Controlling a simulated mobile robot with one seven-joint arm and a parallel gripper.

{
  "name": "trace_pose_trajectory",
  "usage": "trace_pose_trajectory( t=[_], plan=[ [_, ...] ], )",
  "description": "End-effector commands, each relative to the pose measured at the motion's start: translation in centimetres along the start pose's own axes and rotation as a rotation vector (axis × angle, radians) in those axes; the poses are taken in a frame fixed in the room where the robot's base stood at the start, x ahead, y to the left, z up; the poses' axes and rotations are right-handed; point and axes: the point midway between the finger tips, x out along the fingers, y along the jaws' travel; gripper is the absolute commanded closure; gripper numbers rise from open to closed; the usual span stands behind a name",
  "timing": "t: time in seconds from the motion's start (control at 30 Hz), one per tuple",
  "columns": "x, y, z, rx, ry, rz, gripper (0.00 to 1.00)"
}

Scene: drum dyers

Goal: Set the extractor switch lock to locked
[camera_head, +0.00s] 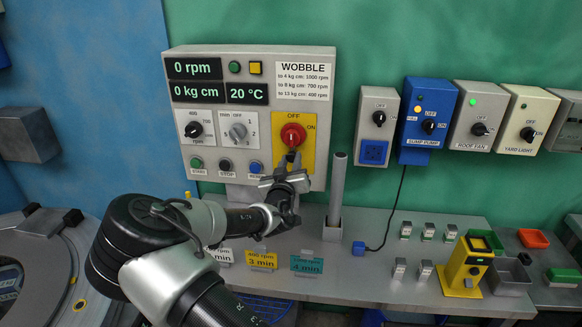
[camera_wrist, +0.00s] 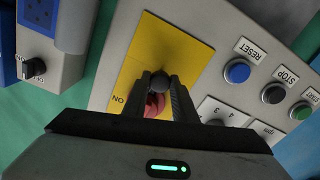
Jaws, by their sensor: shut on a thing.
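The control panel (camera_head: 178,75) on the wall carries a yellow plate (camera_head: 310,155) marked OFF and ON, with a red rotary switch (camera_head: 293,133) on it. A small dark round knob (camera_wrist: 161,79) sits at the switch, and the red part also shows in the wrist view (camera_wrist: 154,106). My gripper (camera_head: 288,172) is at the lower part of the yellow plate. In the wrist view its two fingers (camera_wrist: 160,84) stand on either side of the dark knob and are shut on it. The fingers partly hide the red switch. I see no legible lock marking.
Several switch boxes (camera_head: 428,115) hang further right. The shelf (camera_head: 400,270) below bears cards, small blocks and a yellow device (camera_head: 465,265).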

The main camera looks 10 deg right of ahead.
Motion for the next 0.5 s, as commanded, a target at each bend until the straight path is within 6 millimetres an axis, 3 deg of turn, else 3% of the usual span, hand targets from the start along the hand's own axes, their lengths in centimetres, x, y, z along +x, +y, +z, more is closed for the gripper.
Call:
trace_pose_trajectory(
  t=[0.23, 0.27, 0.3, 0.37, 0.5],
  plan=[
    [0.07, 0.19, -0.54, 0.001, 0.009, 0.002, 1.0],
    [0.07, 0.19, -0.57, 0.001, 0.009, 0.002, 0.74],
    [0.07, 0.2, -0.59, 0.001, 0.01, 0.002, 0.67],
    [0.06, 0.19, -0.55, 0.001, 0.009, 0.002, 0.57],
    [0.04, 0.16, -0.44, 0.001, 0.007, 0.001, 0.56]
  ],
)
